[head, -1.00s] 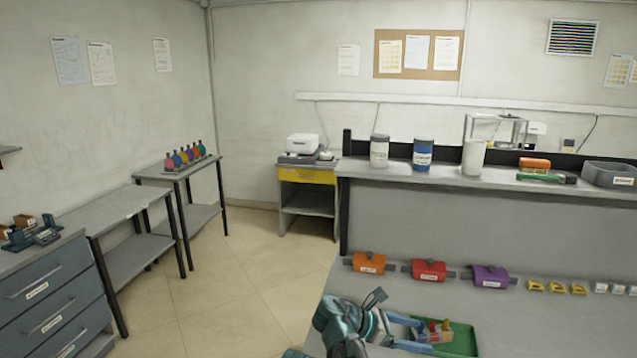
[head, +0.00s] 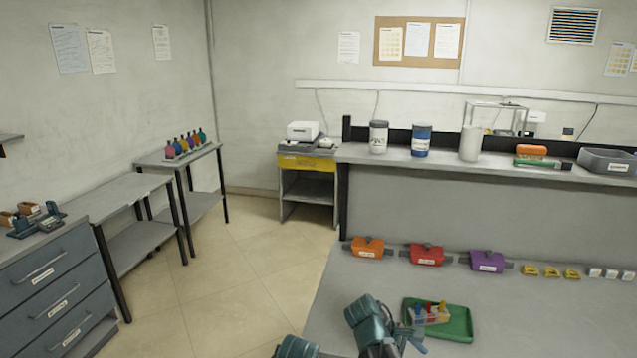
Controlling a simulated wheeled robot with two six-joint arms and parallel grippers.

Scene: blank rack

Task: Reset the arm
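My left arm comes in at the bottom middle of the head view, with teal links and a gripper (head: 414,338) near the front left edge of a green tray (head: 459,330). Its blue fingers are small in the picture but look apart, with nothing between them. A small pale rack (head: 432,318) holding red, yellow and blue pieces sits at the left of the tray, just beyond the fingers and apart from them. My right gripper is not in view.
Orange (head: 367,248), red (head: 426,256) and purple (head: 487,262) boxes line the back of the grey bench (head: 560,320), with small yellow and white pieces to their right. A raised shelf (head: 470,168) with jars stands behind. The bench right of the tray is clear.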

